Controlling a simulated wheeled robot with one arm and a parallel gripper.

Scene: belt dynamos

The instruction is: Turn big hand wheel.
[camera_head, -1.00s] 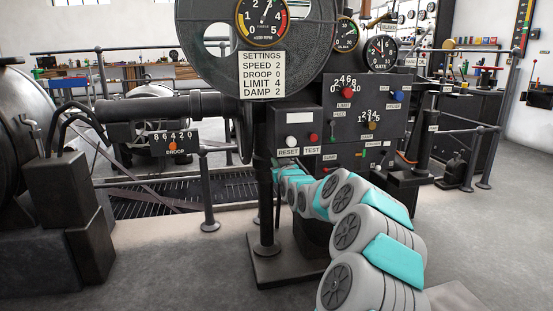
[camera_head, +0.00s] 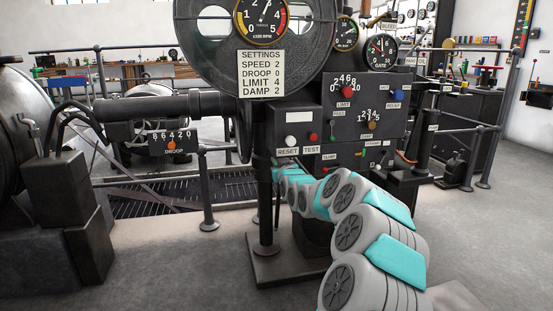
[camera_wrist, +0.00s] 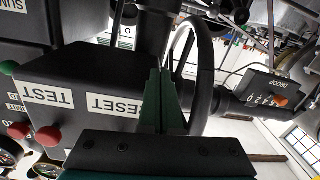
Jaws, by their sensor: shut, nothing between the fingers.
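The big hand wheel (camera_wrist: 209,88) shows in the upside-down wrist view as a dark curved rim with spokes, beside the label box. My gripper (camera_wrist: 161,72) has its green fingers together, with nothing between them. In that view the fingers lie just left of the rim and overlap part of it. I cannot tell whether they touch it.
The RESET and TEST box (camera_head: 296,126) stands close to my arm, with a red button on it. The lever panel (camera_head: 385,95) is to its right. A DROOP scale (camera_head: 171,141) hangs at left. Railings and a floor grating (camera_head: 150,205) lie behind. Front floor is clear.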

